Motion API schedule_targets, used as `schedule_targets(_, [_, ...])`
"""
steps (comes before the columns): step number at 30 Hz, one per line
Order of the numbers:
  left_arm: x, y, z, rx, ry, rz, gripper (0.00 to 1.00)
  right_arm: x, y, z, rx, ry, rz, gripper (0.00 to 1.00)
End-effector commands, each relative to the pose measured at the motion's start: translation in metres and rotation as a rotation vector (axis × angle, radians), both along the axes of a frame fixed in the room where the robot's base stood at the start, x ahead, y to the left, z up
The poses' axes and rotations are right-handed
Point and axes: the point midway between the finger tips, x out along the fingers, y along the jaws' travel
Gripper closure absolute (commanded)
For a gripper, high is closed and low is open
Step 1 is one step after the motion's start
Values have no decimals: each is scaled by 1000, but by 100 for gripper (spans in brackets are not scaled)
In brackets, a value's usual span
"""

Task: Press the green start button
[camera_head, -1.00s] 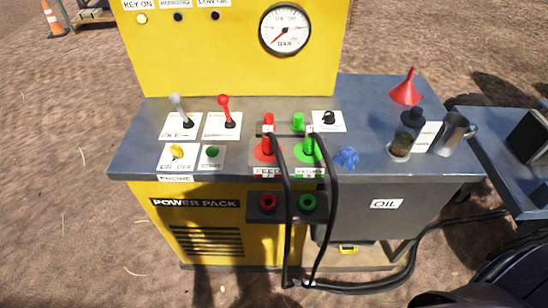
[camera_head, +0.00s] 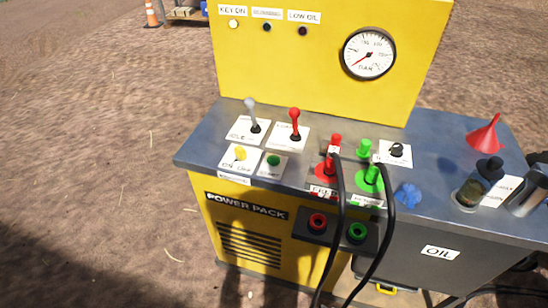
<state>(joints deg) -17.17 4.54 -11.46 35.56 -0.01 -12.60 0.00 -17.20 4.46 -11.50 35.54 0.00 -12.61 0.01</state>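The green start button (camera_head: 273,160) is a small round green cap on a white labelled plate (camera_head: 272,172). The plate lies on the grey top of the yellow power pack, near its front edge. A yellow key switch (camera_head: 240,153) on a plate marked ON OFF is just left of the button. Nothing touches or covers the button. Neither of my grippers shows in this view.
A grey lever (camera_head: 252,115) and a red lever (camera_head: 295,124) stand behind the button. Red fittings (camera_head: 325,168) and green fittings (camera_head: 369,178) with black hoses are to the right. A gauge (camera_head: 369,54) is on the yellow panel (camera_head: 300,70). A red funnel (camera_head: 485,133) stands far right.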

Motion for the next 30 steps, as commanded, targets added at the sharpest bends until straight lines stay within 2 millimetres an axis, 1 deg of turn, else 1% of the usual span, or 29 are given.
schedule_targets(1, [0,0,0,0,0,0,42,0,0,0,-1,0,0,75])
schedule_targets(6, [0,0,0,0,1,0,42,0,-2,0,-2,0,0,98])
schedule_targets(7, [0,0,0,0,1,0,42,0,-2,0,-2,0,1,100])
schedule_targets(30, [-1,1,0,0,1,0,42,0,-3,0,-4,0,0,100])
